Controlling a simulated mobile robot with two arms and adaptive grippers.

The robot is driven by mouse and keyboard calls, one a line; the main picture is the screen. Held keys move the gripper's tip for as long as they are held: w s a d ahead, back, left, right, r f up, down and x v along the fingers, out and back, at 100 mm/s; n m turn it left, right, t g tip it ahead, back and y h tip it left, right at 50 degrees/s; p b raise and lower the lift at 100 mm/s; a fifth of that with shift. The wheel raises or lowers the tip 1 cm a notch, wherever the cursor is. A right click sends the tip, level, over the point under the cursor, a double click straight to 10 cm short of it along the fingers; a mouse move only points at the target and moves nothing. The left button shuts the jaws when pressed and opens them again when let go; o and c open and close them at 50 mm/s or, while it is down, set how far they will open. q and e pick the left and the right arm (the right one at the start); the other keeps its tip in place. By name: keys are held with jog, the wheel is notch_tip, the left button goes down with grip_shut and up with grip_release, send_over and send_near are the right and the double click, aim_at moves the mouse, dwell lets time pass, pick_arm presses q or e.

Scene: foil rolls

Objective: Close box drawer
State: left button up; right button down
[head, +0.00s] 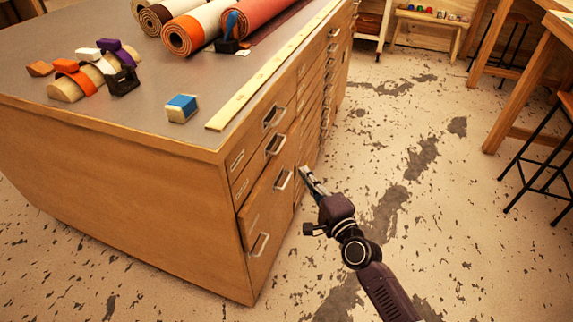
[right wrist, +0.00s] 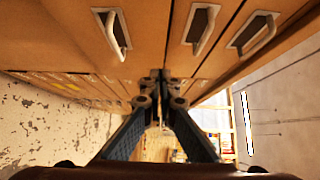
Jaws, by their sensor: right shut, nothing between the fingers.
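The wooden cabinet (head: 140,175) has a column of drawers with metal pull handles on its right-hand face. The lower large drawer front (head: 257,222) shows a dark line along its top left edge; I cannot tell whether it stands out a little. My right gripper (head: 304,172) is beside the drawer fronts, just right of a drawer handle (head: 283,180). In the right wrist view its fingertips (right wrist: 160,76) are together with nothing between them, close to the drawer fronts; contact cannot be told. Handles also show there, one at the upper left (right wrist: 117,33). My left gripper is not in view.
On the cabinet top are rolled mats (head: 187,32), a wooden ruler strip (head: 262,78), a blue-and-white block (head: 181,108) and several small tools. A stool (head: 545,160) and a table leg (head: 520,95) stand at the right. The floor (head: 400,150) beside the drawers is clear.

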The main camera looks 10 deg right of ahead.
jog(key=w+a, duration=0.2)
jog(key=w, duration=0.1)
jog(key=w+a, duration=0.1)
jog(key=w, duration=0.1)
jog(key=shift+a, duration=0.25)
jog(key=shift+w+a, duration=0.25)
jog(key=shift+a, duration=0.05)
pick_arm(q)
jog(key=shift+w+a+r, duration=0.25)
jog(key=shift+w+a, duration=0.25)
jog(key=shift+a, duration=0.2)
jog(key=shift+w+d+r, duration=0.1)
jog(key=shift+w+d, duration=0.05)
